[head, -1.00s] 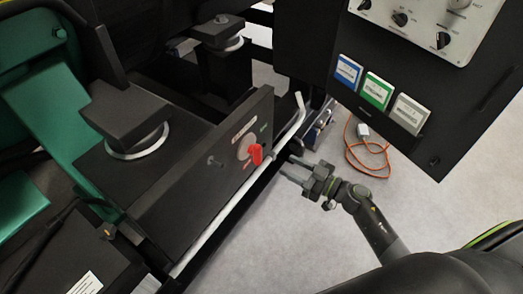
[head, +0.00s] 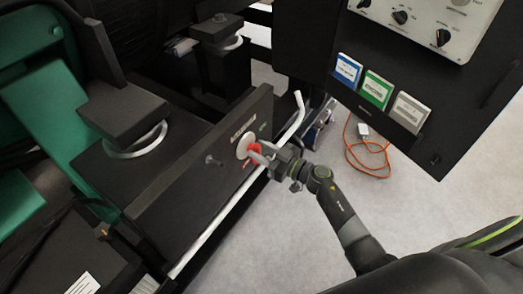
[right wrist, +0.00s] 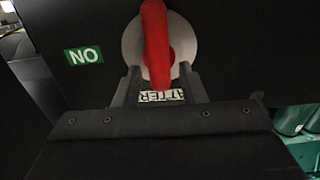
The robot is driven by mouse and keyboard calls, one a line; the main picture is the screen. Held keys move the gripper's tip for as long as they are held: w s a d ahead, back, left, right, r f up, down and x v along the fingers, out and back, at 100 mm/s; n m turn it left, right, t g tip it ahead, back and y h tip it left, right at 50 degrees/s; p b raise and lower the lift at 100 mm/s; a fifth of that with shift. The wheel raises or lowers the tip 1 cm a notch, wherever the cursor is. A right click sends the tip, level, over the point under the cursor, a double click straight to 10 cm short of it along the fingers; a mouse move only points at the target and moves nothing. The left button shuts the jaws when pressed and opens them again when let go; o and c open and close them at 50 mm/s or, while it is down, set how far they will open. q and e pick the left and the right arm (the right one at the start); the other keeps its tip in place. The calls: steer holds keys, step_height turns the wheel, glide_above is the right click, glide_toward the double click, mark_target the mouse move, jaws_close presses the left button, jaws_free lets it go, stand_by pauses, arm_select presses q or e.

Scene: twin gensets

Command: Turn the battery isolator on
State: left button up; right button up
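The battery isolator is a red handle (head: 254,156) on a pale round plate (head: 243,144), set on the black side panel. In the right wrist view the red handle (right wrist: 156,38) stands upright across its plate (right wrist: 184,42). A green ON label (right wrist: 83,55), seen upside down, lies to the left of it, and the handle does not point at it. My right gripper (head: 262,150) is at the isolator. Its fingers (right wrist: 161,88) are open, one on either side of the handle, with visible gaps. A white label between them is partly hidden. My left gripper is out of view.
A pale rail (head: 222,222) runs along the panel's lower edge, with its bent end just beyond my right gripper. A dark control cabinet (head: 465,100) stands at the right. An orange cable (head: 368,158) lies on the open grey floor.

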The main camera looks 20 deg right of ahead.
jaws_close()
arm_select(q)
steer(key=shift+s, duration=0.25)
arm_select(e)
steer(key=n+p, duration=0.1)
steer(key=n, duration=0.1)
steer(key=shift+s+a+n, duration=0.1)
steer(key=shift+a+n, duration=0.05)
steer(key=shift+n, duration=0.25)
steer(key=n+p, duration=0.1)
steer(key=n, duration=0.1)
steer(key=shift+s+a+n, duration=0.1)
steer(key=shift+n, duration=0.2)
arm_select(q)
steer(key=shift+b, duration=0.85)
arm_select(e)
steer(key=shift+s+a+f+n, duration=0.1)
steer(key=shift+f+n, duration=0.15)
steer(key=shift+n, duration=1.85)
steer(key=shift+s+a+f+n, duration=0.1)
steer(key=shift+f+n, duration=0.15)
steer(key=shift+n, duration=1.85)
steer(key=shift+s+a+f+n, duration=0.1)
steer(key=shift+f+n, duration=0.15)
steer(key=shift+n, duration=1.85)
